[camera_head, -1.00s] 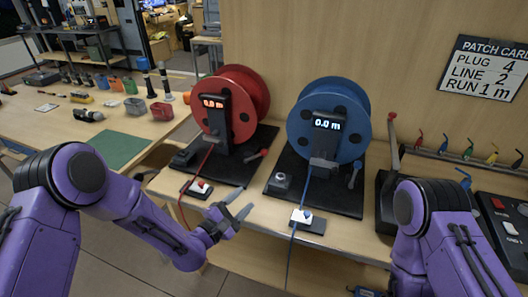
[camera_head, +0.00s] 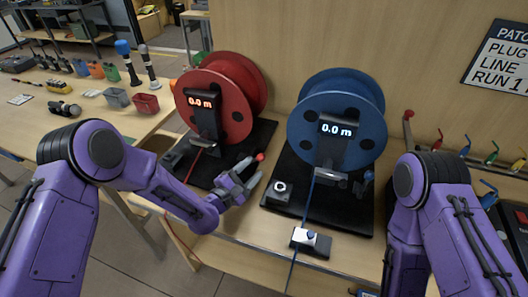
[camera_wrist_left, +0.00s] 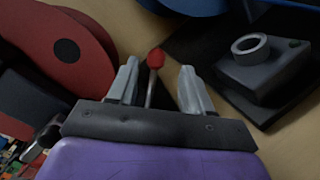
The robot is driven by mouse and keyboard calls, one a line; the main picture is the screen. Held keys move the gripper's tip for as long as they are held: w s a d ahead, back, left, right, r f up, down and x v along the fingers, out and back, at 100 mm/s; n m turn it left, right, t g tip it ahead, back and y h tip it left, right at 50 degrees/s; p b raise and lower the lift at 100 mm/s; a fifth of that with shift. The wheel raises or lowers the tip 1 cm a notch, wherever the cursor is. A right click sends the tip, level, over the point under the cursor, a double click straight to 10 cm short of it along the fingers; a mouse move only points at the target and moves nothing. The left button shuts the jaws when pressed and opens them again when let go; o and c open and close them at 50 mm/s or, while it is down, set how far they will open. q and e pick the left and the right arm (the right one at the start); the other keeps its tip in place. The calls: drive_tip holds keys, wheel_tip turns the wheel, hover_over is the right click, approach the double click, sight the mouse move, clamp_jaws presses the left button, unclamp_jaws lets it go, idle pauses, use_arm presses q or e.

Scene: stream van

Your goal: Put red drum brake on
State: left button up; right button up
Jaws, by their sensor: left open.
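The red drum (camera_head: 232,82) stands upright on a dark base (camera_head: 262,132), its display reading 0.0 m. Its brake lever ends in a red knob (camera_head: 260,157), and most of the lever is hidden behind my gripper in the head view. My left gripper (camera_head: 249,172) is open at the lever. In the left wrist view the red knob (camera_wrist_left: 155,58) and its thin grey shaft (camera_wrist_left: 150,92) show between the two spread fingers, nearer the left one. I cannot tell whether a finger touches it. My right gripper is out of view; only the right arm shows.
A blue drum (camera_head: 338,115) on its own dark base stands close to the right, with a grey knob box (camera_head: 280,190) near its front left. A red cable runs down left of my gripper.

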sight(259, 159)
use_arm(q)
drive_tip(key=x, duration=0.3)
drive_tip(key=p+x, duration=0.1)
drive_tip(key=x, duration=0.2)
drive_tip(key=shift+w+a, duration=0.2)
drive_tip(key=shift+w, duration=0.15)
drive_tip(key=shift+w+d+f, duration=0.1)
drive_tip(key=shift+w+d, duration=0.1)
drive_tip(key=shift+w, duration=0.05)
drive_tip(key=shift+d, duration=0.1)
drive_tip(key=shift+s, duration=0.15)
clamp_jaws()
